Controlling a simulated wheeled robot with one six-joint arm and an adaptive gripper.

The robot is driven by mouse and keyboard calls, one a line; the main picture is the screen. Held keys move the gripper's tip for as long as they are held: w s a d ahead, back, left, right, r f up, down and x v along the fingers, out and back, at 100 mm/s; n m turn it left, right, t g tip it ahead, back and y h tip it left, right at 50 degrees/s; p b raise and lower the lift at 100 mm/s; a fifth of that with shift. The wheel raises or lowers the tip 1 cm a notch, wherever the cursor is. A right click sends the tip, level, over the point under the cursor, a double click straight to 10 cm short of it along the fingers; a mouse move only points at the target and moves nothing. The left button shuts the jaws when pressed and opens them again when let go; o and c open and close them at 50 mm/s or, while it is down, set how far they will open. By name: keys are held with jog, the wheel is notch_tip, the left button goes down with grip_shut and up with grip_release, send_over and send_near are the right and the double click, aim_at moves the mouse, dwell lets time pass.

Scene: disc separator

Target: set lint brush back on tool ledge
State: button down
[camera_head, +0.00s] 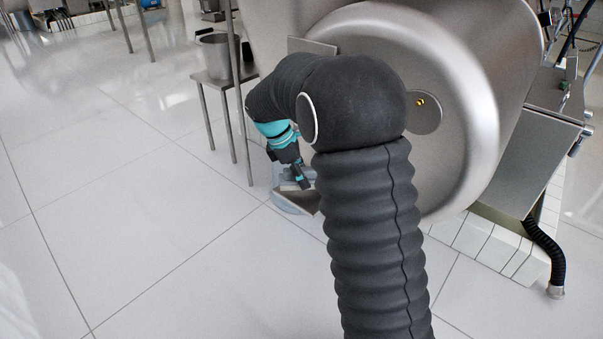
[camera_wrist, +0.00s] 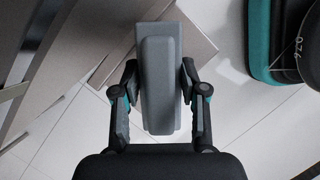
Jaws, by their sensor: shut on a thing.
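My gripper (camera_wrist: 159,78) is shut on the lint brush (camera_wrist: 157,88), a grey block-shaped thing held between both fingers in the wrist view. Its bristle side cannot be made out. Beyond it in the wrist view is a flat brownish-grey surface (camera_wrist: 205,48), which may be the tool ledge. I cannot tell whether the brush touches it. In the head view my gripper (camera_head: 301,181) points down beside the big steel drum, just over a small low grey-blue and brownish object. My own arm hides part of that area.
The large steel separator drum (camera_head: 455,75) stands close to my arm. A steel stand with a metal pot (camera_head: 216,55) is at its left. A ribbed black hose (camera_head: 545,248) hangs at the right. The white tiled floor (camera_head: 130,220) at the left is clear.

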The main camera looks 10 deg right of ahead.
jog(key=shift+f, duration=0.15)
jog(key=c, duration=0.6)
grip_release()
